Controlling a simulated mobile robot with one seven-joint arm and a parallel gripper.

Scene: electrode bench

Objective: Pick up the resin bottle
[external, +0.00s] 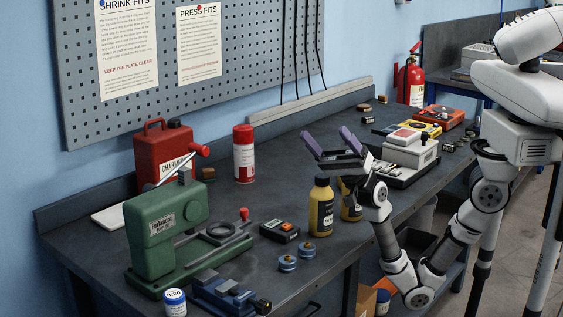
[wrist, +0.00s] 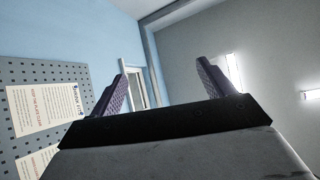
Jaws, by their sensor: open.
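Two yellow bottles with black caps and dark labels stand close together near the front edge of the bench in the external view. The left bottle (external: 320,208) shows whole; the right bottle (external: 350,208) is partly hidden behind my wrist. The labels are too small to read, so I cannot tell which is the resin bottle. My gripper (external: 326,133) is open and empty, above the bottles and apart from the left one, with its purple fingers pointing up. In the wrist view the open fingers (wrist: 162,72) face the wall and ceiling; no bottle shows there.
Left of the bottles are a black-and-orange device (external: 280,231), small blue-topped tins (external: 288,263) and a green press (external: 165,230). A red-and-white spray can (external: 244,155) and red canister (external: 163,155) stand behind. A pale boxy instrument (external: 409,150) is to the right.

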